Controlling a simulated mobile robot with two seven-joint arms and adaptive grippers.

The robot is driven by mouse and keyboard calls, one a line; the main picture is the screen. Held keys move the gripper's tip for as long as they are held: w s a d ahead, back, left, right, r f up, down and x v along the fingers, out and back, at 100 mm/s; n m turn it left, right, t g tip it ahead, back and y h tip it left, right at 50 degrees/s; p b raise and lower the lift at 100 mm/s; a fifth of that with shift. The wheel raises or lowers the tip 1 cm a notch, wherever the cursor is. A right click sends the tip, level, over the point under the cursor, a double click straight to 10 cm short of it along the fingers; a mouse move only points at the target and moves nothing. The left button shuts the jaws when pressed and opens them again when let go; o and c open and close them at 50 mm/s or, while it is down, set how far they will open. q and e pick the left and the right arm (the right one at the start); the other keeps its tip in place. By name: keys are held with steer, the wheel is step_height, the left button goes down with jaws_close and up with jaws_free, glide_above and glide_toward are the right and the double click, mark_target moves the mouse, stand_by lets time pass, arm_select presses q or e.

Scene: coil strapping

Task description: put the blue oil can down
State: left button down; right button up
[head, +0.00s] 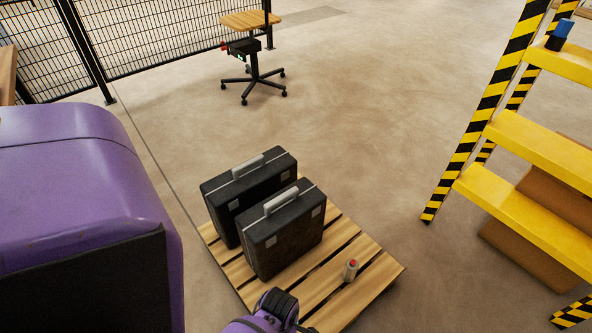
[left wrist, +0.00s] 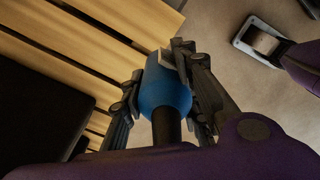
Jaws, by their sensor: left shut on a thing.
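The blue oil can (left wrist: 168,92) shows in the left wrist view, with a dark neck toward the camera. My left gripper (left wrist: 158,65) is shut on it, one finger on each side. Wooden slats of the pallet (left wrist: 110,48) lie behind and to the left of the can, and bare floor shows to the right. I cannot tell whether the can touches anything below. In the head view a purple and dark part of my arm is at the bottom edge by the pallet (head: 373,279), and the held can is hidden. My right gripper is not in view.
Two black cases (head: 285,233) stand on the pallet. A small pale can with a red top (head: 350,270) stands near its right side. Yellow steps (head: 540,150) rise at right, with a blue and black object (head: 560,33) on top. A stool (head: 252,20) stands behind on clear floor.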

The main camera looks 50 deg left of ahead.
arm_select(q)
steer(key=shift+a+f, duration=0.15)
steer(key=shift+f, duration=0.15)
steer(key=w+a+f+b, duration=0.1)
steer(key=w+f+b, duration=0.1)
steer(key=w+f, duration=0.1)
steer(key=w+a+f+b, duration=0.1)
steer(key=w+f+b, duration=0.1)
steer(key=w, duration=0.2)
steer(key=w+a+f+b, duration=0.1)
steer(key=w+f+b, duration=0.2)
steer(key=w, duration=0.1)
steer(key=shift+w+a+f, duration=0.2)
steer(key=shift+a+f, duration=0.1)
steer(key=shift+a, duration=0.05)
steer(key=shift+w+f, duration=0.25)
steer(key=shift+w, duration=0.1)
steer(key=f, duration=0.1)
steer(key=f+b, duration=0.2)
steer(key=f, duration=0.1)
steer(key=shift+w+a, duration=0.15)
steer(key=shift+w, duration=0.1)
steer(key=shift+r, duration=0.2)
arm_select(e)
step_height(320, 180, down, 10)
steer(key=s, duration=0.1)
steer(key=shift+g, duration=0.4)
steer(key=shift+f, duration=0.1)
